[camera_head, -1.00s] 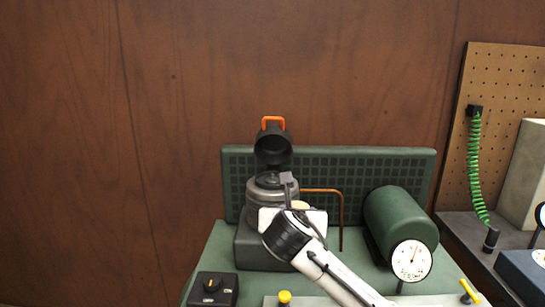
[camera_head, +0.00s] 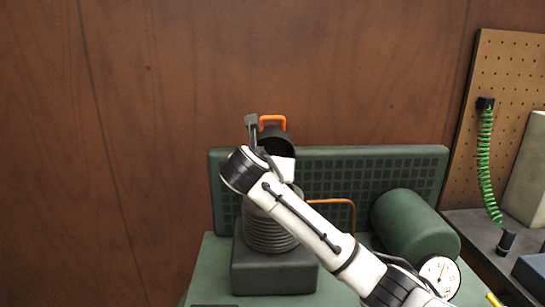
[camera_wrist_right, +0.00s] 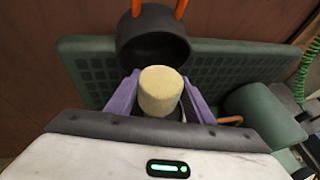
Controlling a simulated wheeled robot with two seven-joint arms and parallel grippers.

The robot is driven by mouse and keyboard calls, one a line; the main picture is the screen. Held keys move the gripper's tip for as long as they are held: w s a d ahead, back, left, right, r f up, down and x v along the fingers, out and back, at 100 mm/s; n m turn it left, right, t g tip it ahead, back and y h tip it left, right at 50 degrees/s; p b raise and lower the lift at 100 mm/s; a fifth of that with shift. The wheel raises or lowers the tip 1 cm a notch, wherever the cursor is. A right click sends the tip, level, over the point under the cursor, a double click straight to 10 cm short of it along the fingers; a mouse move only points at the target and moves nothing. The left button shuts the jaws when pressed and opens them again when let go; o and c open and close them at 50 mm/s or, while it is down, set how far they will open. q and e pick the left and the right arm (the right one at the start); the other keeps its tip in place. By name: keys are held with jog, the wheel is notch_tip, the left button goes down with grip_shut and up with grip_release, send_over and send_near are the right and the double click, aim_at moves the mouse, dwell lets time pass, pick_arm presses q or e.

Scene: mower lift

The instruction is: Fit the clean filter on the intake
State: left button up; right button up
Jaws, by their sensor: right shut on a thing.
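The clean filter, a cream cylinder (camera_wrist_right: 160,92), stands between the purple fingers of my right gripper (camera_wrist_right: 160,78) in the right wrist view. The gripper is shut on it. The intake, a grey ribbed cylinder (camera_head: 268,235) on a dark block, is partly behind my right arm in the head view. Its open cap, a black cup (camera_head: 278,140) with an orange handle (camera_head: 272,121), is tipped up behind; the cup (camera_wrist_right: 152,46) also shows just beyond the filter. My arm hides the intake's mouth and the gripper's fingers in the head view. I cannot tell whether the filter touches the intake.
A green ribbed panel (camera_head: 385,175) stands behind the intake. A copper pipe (camera_head: 353,218) is to its right, then a green tank (camera_head: 415,225) with a white gauge (camera_head: 440,275). A pegboard (camera_head: 500,120) with a green coiled hose (camera_head: 484,160) stands far right.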

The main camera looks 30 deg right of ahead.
jog(key=shift+f, duration=0.8)
pick_arm(q)
jog(key=shift+w+r, duration=0.4)
jog(key=shift+w, duration=0.3)
pick_arm(e)
jog(key=shift+f, duration=0.3)
pick_arm(q)
jog(key=shift+s+f, duration=0.2)
jog(key=shift+s, duration=0.15)
pick_arm(e)
jog(key=shift+a+f, duration=0.1)
jog(key=shift+f, duration=0.35)
jog(key=o, duration=0.7)
jog(key=shift+o, duration=0.2)
jog(key=shift+s, duration=0.1)
pick_arm(q)
jog(key=shift+w, duration=0.1)
pick_arm(e)
jog(key=v, duration=1.1)
